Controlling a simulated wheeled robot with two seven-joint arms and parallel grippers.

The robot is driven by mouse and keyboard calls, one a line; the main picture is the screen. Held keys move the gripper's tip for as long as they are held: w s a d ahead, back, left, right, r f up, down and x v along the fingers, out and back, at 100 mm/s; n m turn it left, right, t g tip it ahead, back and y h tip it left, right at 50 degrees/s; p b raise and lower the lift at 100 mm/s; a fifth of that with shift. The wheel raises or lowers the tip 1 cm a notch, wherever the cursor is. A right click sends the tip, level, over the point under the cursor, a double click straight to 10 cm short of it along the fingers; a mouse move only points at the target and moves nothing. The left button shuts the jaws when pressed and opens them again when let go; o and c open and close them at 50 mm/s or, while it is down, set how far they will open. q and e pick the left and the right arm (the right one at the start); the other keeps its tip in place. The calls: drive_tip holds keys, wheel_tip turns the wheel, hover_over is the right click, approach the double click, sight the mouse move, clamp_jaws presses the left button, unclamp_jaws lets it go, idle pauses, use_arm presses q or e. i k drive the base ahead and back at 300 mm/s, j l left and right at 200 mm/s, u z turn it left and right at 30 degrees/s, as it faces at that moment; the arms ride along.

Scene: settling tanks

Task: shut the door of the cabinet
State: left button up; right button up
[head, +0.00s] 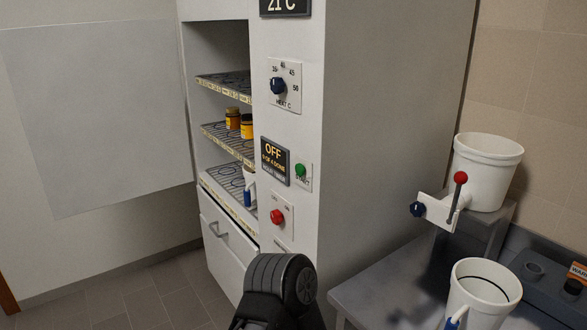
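The cabinet (390,110) stands in the middle of the head view, with its front turned toward the left. Its door (100,115) is a flat pale grey panel at the left, swung wide open, with its right edge close to the cabinet's left side. The opening shows wire shelves (222,133) inside. Neither gripper's fingers show. A black, rounded part of one of my arms rises from the bottom edge, in front of the cabinet's lower part; I cannot tell which arm it is.
Two yellow-brown jars (246,126) stand on the middle shelf and a white-and-blue bottle (249,187) lower down. A drawer (228,245) with a handle is below. A control panel (286,150) has knobs and buttons. White buckets (487,170) stand at the grey bench, right.

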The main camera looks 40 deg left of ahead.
sight(100, 105)
drive_tip(key=k+j+u, duration=0.1)
drive_tip(key=j, duration=0.75)
drive_tip(key=j+u, duration=0.1)
drive_tip(key=j, duration=0.7)
drive_tip(key=j+u, duration=0.1)
drive_tip(key=j, duration=0.75)
drive_tip(key=j+u, duration=0.1)
drive_tip(key=j, duration=0.75)
drive_tip(key=j+u, duration=0.1)
drive_tip(key=j, duration=0.75)
drive_tip(key=i+j+u, duration=0.1)
drive_tip(key=j, duration=0.75)
drive_tip(key=i+j+u, duration=0.1)
drive_tip(key=j, duration=0.7)
